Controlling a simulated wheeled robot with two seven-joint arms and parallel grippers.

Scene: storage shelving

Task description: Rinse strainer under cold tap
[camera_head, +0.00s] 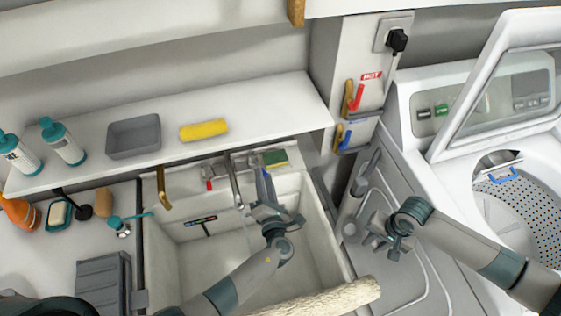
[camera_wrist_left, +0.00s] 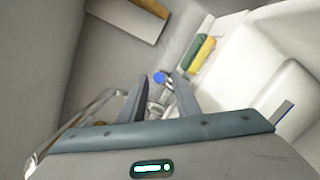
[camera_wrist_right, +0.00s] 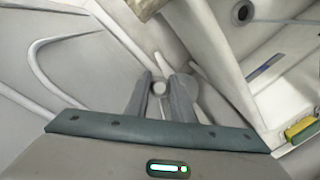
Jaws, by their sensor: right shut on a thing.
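My left gripper (camera_head: 264,183) reaches over the sink (camera_head: 175,262) beside the tap (camera_head: 233,181). Its fingers are apart, and in the left wrist view a blue knob (camera_wrist_left: 159,77) shows between or just beyond them; I cannot tell if they touch it. A red tap handle (camera_head: 209,185) is left of the spout. A thin pale streak, perhaps water, hangs below the spout. My right gripper (camera_head: 374,236) is right of the sink, above the grey ribbed surface. In the right wrist view it is shut on a small pale round thing (camera_wrist_right: 158,88). I cannot identify it clearly as the strainer.
A shelf (camera_head: 263,101) behind the sink holds a grey bin (camera_head: 133,137) and a yellow roll (camera_head: 203,130). A pale rough roll (camera_head: 325,298) crosses the sink's front. An open washing machine (camera_head: 480,150) stands right.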

